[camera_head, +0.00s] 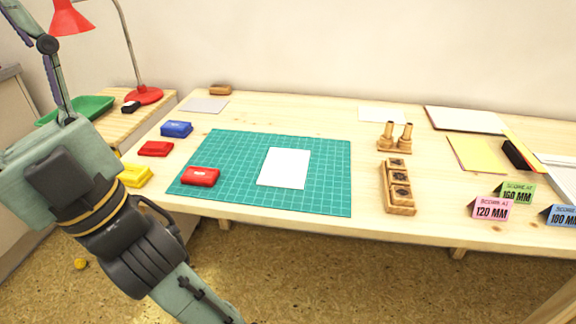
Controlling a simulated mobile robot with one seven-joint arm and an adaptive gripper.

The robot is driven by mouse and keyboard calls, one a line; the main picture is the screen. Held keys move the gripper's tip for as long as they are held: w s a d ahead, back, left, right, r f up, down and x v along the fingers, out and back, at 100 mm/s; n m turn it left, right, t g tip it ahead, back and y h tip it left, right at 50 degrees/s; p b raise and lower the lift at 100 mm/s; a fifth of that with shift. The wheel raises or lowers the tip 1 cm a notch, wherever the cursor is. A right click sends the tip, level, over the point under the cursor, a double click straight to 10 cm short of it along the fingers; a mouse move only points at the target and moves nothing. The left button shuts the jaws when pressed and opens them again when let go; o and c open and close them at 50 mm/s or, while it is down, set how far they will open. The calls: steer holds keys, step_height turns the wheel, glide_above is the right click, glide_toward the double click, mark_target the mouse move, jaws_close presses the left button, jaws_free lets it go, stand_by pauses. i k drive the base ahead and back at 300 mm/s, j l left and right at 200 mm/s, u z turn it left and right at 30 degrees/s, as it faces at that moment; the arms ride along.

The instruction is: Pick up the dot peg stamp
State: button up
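Two wooden peg stamps stand upright side by side on a small wooden base toward the back right of the table: a left peg (388,134) and a right peg (405,136). Their marks are too small to tell which is the dot one. A wooden block with several dark-faced square parts (399,190) lies in front of them. My arm fills the left side of the head view, far from the pegs. I cannot make out my gripper's fingers in this view.
A green cutting mat (330,190) bears a white sheet (285,168) and a red inkpad (200,176). Blue (177,128), red (155,149) and yellow (135,176) inkpads sit at left. Small score cards (491,209) stand at front right. Table between mat and pegs is clear.

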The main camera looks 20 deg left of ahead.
mark_target(390, 126)
steer(key=u, duration=1.3)
steer(key=z, duration=1.3)
steer(key=k+j, duration=0.1)
steer(key=j, duration=0.3)
steer(key=k+j, duration=0.1)
steer(key=j, duration=0.35)
steer(key=i+j, duration=0.25)
steer(key=i, duration=1.15)
steer(key=j+u, duration=0.05)
steer(key=j, duration=0.05)
